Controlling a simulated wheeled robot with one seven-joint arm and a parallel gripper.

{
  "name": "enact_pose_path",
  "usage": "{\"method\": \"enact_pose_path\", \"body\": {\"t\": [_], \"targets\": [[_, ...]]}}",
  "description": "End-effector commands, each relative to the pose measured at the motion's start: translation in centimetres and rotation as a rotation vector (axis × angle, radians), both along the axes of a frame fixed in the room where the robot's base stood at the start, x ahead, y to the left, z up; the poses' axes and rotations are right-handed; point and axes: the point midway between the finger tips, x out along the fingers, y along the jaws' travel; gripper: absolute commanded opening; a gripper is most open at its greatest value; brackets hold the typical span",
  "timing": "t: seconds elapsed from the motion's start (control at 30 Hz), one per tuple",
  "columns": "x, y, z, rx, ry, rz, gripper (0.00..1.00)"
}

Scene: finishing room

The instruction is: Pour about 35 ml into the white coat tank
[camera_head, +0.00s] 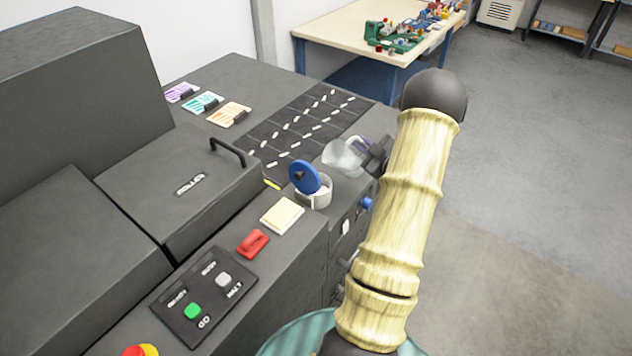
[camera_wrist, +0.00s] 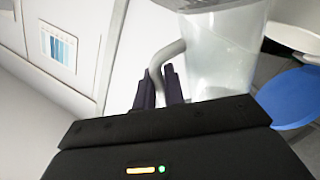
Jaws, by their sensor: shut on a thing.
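My gripper (camera_head: 374,154) is shut on the grey handle (camera_wrist: 166,62) of a clear jug (camera_head: 343,157). The jug also shows large in the wrist view (camera_wrist: 222,60). It is held just behind and right of a small white tank (camera_head: 315,196) with a raised blue lid (camera_head: 304,177). The tank's mouth is open. In the wrist view the blue lid (camera_wrist: 296,97) and the white tank rim (camera_wrist: 292,38) are at the right edge. I cannot tell the jug's exact tilt or how much liquid it or the tank holds.
The dark machine top holds a pale pad (camera_head: 282,215), a red object (camera_head: 253,243), a button panel (camera_head: 205,296) and a black slotted area (camera_head: 312,125). A closed hatch with a handle (camera_head: 228,151) is left of the tank. A cluttered table (camera_head: 345,48) stands behind.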

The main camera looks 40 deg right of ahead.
Motion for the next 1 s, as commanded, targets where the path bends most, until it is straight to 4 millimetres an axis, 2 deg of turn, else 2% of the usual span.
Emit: {"method": "enact_pose_path", "body": {"t": [0.47,0.67,1.0], "targets": [[0.0,-0.1,-0.2,0.012,-0.003,-0.001,0.0],[0.0,-0.7,-1.6,0.084,-0.015,0.0,0.0],[0.0,-2.0,-5.2,0.295,-0.054,-0.001,0.0]]}}
